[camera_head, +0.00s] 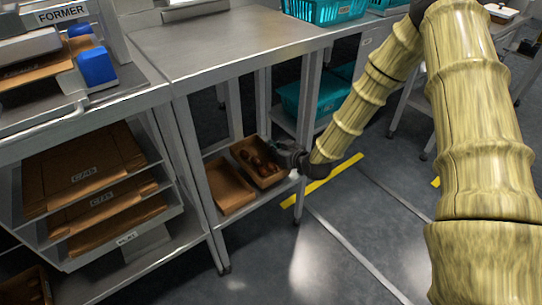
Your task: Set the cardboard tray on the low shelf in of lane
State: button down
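Two brown cardboard trays sit side by side at the low shelf (255,203) under the steel table. The left cardboard tray (229,188) looks empty. The right cardboard tray (241,149) holds several dark brown dates (255,164). My gripper (281,155) reaches in from the right, under the table, and is at the right end of the filled tray. It appears to touch or overlap that tray's right wall. Its fingers are small and dark, so I cannot tell whether they are closed on the wall. The tray's underside is hidden, so I cannot tell whether it rests fully on the shelf.
The steel tabletop (220,45) above is mostly clear, with teal crates (325,10) at its back. A rack of flat cardboard (80,170) stands left, below the "FORMER" sign (62,14). Table legs (307,100) flank the shelf. The floor (330,250) in front is free.

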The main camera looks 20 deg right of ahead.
jog(key=shift+w+a, duration=0.2)
jog(key=shift+w, duration=0.25)
jog(key=shift+f+b, duration=1)
jog(key=shift+f, duration=0.7)
jog(key=shift+f, duration=0.2)
jog(key=c, duration=1.6)
grip_release()
jog(key=shift+c, duration=0.2)
jog(key=shift+r, duration=0.15)
jog(key=shift+s+d+r, duration=0.1)
jog(key=shift+s+r, duration=0.05)
jog(key=p+v, duration=0.3)
jog(key=v, duration=0.7)
jog(key=shift+s+r+p, duration=0.15)
jog(key=shift+s+p, duration=0.1)
jog(key=shift+p, duration=0.05)
jog(key=shift+s+d+r, duration=0.1)
jog(key=shift+s+d, duration=0.15)
jog(key=shift+s, duration=0.25)
